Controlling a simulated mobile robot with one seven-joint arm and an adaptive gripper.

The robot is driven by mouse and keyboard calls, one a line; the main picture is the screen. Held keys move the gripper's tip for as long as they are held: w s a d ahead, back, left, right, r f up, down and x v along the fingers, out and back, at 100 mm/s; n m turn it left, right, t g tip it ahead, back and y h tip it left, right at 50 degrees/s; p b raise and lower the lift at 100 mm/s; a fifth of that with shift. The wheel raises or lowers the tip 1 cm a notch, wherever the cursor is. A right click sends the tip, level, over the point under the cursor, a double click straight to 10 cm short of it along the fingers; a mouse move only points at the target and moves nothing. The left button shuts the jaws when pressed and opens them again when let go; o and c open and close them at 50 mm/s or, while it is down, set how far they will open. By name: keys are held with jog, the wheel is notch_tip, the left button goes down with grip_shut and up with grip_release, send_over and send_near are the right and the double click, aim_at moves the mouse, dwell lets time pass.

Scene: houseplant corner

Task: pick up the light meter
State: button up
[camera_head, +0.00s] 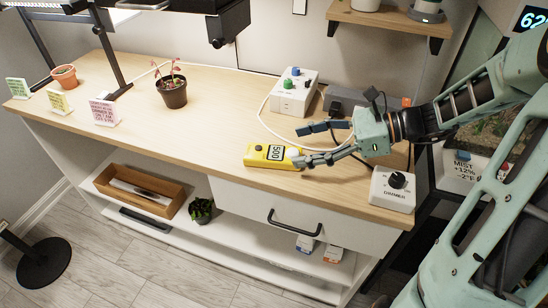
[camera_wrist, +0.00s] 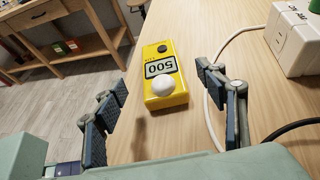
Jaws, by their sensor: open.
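The light meter (camera_head: 268,157) is a yellow box with a display reading 500 and a white dome at one end. It lies flat on the wooden bench top near the front edge. It also shows in the wrist view (camera_wrist: 165,74), a little beyond the fingers, with its dome end towards me. My gripper (camera_head: 304,143) is open and empty, just right of the meter in the head view. In the wrist view the fingers of my gripper (camera_wrist: 166,118) are spread on either side, with the meter ahead between their lines.
A white dimmer box (camera_head: 393,188) stands to the right near the front edge. A white box with knobs (camera_head: 294,91) and a cable loop lie behind my gripper. A potted seedling (camera_head: 173,92) and small sign cards (camera_head: 104,112) stand left. The bench left of the meter is clear.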

aim_at(276, 153)
jog(key=x, duration=0.2)
jog(key=shift+a+f, duration=0.2)
jog(key=shift+a, duration=0.15)
jog(key=b+x, duration=0.1)
jog(key=x, duration=0.1)
jog(key=b+x, duration=0.1)
jog(key=x, duration=0.1)
jog(key=shift+f, duration=0.35)
jog(key=shift+w+a+b, duration=0.1)
jog(key=shift+a+b, duration=0.2)
jog(key=shift+a, duration=0.05)
jog(key=shift+c, duration=0.2)
jog(key=c, duration=1.3)
